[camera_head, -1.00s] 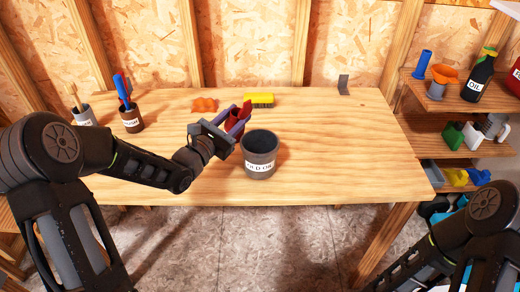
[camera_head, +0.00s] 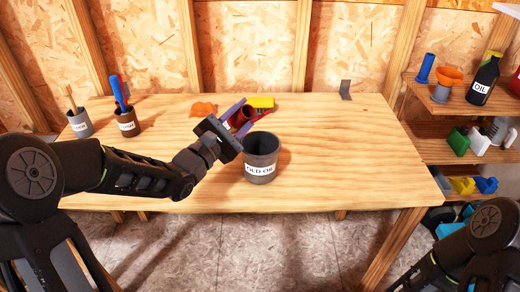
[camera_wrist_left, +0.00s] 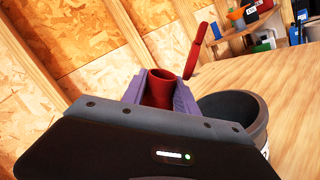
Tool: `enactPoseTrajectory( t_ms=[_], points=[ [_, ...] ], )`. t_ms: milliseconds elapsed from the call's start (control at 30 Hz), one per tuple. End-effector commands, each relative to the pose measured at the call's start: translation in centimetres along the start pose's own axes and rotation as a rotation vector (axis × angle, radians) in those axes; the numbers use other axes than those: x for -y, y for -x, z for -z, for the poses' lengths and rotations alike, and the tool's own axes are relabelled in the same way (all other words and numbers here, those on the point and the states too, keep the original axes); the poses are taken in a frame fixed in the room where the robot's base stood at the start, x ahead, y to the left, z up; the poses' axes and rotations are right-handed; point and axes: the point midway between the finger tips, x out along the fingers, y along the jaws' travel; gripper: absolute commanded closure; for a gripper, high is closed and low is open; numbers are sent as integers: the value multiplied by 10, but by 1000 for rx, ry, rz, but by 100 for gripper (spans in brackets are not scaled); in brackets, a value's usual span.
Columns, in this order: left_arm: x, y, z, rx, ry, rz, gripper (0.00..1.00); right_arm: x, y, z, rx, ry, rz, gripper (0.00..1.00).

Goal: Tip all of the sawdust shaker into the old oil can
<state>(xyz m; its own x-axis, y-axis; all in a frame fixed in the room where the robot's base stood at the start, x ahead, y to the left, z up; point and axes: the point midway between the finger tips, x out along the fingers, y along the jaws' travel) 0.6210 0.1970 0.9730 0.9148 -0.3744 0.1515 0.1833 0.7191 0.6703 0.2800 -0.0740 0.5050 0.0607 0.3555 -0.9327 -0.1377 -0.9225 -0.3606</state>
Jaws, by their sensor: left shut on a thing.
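The red sawdust shaker (camera_head: 244,116) is held between the purple fingers of my left gripper (camera_head: 241,118), behind and left of the can's mouth. In the left wrist view the shaker (camera_wrist_left: 159,89) shows as a red cup shape between the fingers (camera_wrist_left: 160,95). A thin red bar (camera_wrist_left: 196,48) stands out beside it; I cannot tell whether it is joined to the shaker. The old oil can (camera_head: 261,170), dark grey with a white "OLD OIL" label, stands upright on the bench; its rim also shows in the left wrist view (camera_wrist_left: 235,101). No falling sawdust is visible. My right gripper is out of view.
A yellow brush (camera_head: 261,102) and an orange lump (camera_head: 203,109) lie at the back of the bench (camera_head: 340,150). A grey cup (camera_head: 80,125) and a brown cup (camera_head: 127,124) with tools stand left. Shelves (camera_head: 455,148) stand right. The bench's right half is mostly clear.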

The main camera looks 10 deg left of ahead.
Motion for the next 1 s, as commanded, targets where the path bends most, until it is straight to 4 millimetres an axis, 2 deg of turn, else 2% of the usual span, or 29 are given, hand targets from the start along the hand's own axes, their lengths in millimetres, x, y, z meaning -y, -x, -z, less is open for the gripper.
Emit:
enactPoseTrajectory(
  t_ms=[33,1000],
  points=[
    [3,0,2,6,-18,-1,100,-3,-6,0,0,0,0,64],
    [1,0,-1,33,-143,-1,100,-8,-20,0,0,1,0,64]
  ],
)
